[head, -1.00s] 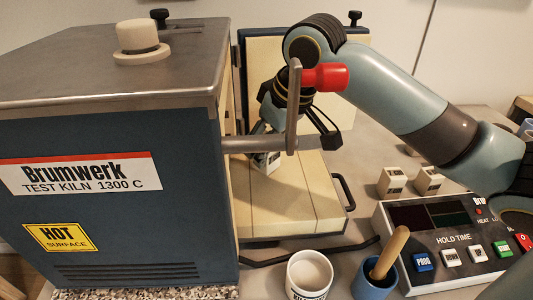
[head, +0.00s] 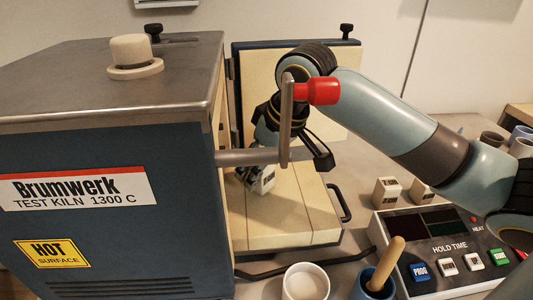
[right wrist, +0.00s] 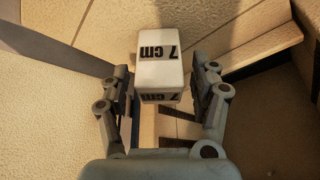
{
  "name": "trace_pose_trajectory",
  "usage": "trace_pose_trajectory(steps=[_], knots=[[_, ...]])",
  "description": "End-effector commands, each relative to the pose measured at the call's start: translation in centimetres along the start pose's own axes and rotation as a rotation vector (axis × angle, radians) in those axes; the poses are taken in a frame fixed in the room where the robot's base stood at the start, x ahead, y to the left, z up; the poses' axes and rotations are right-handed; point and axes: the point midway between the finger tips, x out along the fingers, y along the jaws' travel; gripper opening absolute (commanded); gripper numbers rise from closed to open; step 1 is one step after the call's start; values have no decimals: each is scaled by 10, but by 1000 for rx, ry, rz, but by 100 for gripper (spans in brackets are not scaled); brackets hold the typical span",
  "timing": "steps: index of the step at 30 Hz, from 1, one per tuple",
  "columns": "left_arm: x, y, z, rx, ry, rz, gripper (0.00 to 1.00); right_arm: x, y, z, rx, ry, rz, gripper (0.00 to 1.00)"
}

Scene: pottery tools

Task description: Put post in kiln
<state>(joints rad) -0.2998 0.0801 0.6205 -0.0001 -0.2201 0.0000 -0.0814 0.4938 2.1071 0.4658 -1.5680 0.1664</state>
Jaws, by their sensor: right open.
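The post is a small white block marked "7 cm" (right wrist: 160,72); in the head view it also shows (head: 263,181), at the cream brick slab (head: 297,228) in front of the kiln's open side. My right gripper (head: 256,172) is open around the post; in the right wrist view its fingers (right wrist: 162,82) are on either side of it with gaps. The post looks slightly tilted in the head view; I cannot tell if it fully rests on the slab. The kiln (head: 110,200) is a blue box with a metal top. Its inside is hidden from the head view. My left gripper is not in view.
A metal bar with a red knob (head: 318,92) crosses in front of my right gripper. A cream-lined panel (head: 240,75) stands behind. Two more posts (head: 387,191), a control box (head: 445,245), a white cup (head: 306,282) and a blue pot (head: 368,288) are at the right.

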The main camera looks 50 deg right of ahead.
Motion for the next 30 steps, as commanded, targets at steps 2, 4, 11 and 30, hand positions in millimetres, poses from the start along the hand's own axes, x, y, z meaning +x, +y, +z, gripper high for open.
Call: trace_pose_trajectory(steps=[2, 4, 11, 30], knots=[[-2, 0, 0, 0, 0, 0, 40, -11, 1, -1, -4, 2, 3, 63], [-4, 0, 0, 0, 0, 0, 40, -25, 1, -1, -6, 3, 4, 63], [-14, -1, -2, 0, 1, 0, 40, -80, 2, -1, -8, 2, 7, 63], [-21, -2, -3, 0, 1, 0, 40, -118, 0, 0, 0, 0, 0, 63]])
